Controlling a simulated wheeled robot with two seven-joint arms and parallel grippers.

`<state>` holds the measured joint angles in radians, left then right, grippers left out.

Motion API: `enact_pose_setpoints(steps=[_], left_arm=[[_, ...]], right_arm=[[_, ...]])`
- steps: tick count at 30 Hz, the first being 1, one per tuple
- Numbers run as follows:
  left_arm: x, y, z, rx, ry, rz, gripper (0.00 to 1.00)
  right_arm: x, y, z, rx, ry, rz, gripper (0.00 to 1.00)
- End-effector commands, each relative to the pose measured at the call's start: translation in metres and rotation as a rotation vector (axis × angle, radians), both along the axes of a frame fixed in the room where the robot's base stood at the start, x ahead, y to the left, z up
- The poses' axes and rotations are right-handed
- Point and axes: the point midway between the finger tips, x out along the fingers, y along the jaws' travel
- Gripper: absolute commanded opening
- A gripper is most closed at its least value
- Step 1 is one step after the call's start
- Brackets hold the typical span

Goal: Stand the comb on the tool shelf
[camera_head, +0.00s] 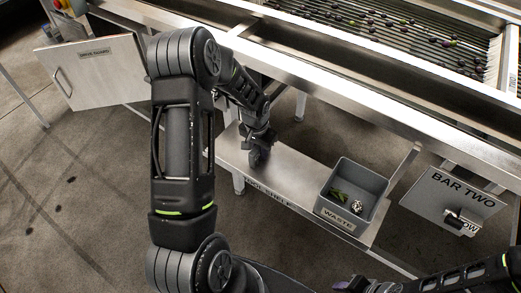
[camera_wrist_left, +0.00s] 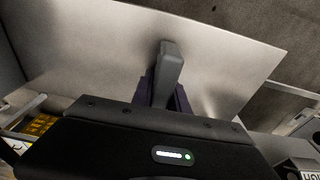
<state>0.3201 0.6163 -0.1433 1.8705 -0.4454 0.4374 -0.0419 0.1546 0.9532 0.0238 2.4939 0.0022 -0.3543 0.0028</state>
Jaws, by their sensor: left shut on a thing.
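The tool shelf (camera_head: 290,172) is a low bare metal shelf under the machine, with its front label partly hidden by my left arm. My left gripper (camera_head: 257,158) is over the left part of this shelf, pointing down. In the left wrist view, its dark purple fingers (camera_wrist_left: 163,95) are shut on a grey bar-like thing (camera_wrist_left: 170,65), which I take to be the comb. Its teeth are not visible, and I cannot tell whether it touches the shelf. My right gripper (camera_head: 362,285) shows only partly at the bottom edge; its jaws are unclear.
A grey waste bin (camera_head: 375,186) with green bits and a small pale thing stands on the shelf's right part. A BAR TWO plate (camera_head: 455,200) hangs farther right. The drive guard door (camera_head: 95,72) stands open at left. The machine's metal rail (camera_head: 330,85) runs above the shelf.

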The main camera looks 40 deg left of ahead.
Motion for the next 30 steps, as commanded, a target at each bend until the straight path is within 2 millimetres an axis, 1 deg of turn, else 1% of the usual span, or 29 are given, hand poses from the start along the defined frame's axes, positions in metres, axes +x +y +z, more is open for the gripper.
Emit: enact_pose_setpoints(steps=[2,8,12,13,20,21,30], left_arm=[[0.0004,0.0003,-0.0034,0.0,-0.001,0.0,0.0],[0.0007,0.0002,-0.0033,0.0,-0.002,0.0,0.0],[0.0006,0.0001,-0.008,0.0,-0.002,0.0,0.0],[0.0005,0.0001,-0.0068,0.0,-0.002,0.0,0.21],[0.0005,0.0,-0.006,0.0,-0.001,0.0,0.4],[0.0005,0.0,-0.0059,0.0,-0.001,0.0,0.42],[0.0006,0.0,-0.003,0.0,-0.002,0.0,0.42]], right_arm=[[-0.0001,0.0,0.0009,0.0,0.0,0.0,0.36],[-0.0002,-0.0001,0.0004,-0.001,0.0,0.0,0.36],[0.0002,0.0001,-0.0042,0.0,0.0,0.0,0.36],[0.0002,0.0001,-0.0029,0.001,0.0,0.0,0.36],[0.0001,0.0002,-0.0022,0.001,-0.001,0.001,0.36],[0.0002,0.0001,-0.0021,0.001,0.0,0.0,0.36],[0.0,0.0,0.0008,0.0,0.0,0.0,0.36]])
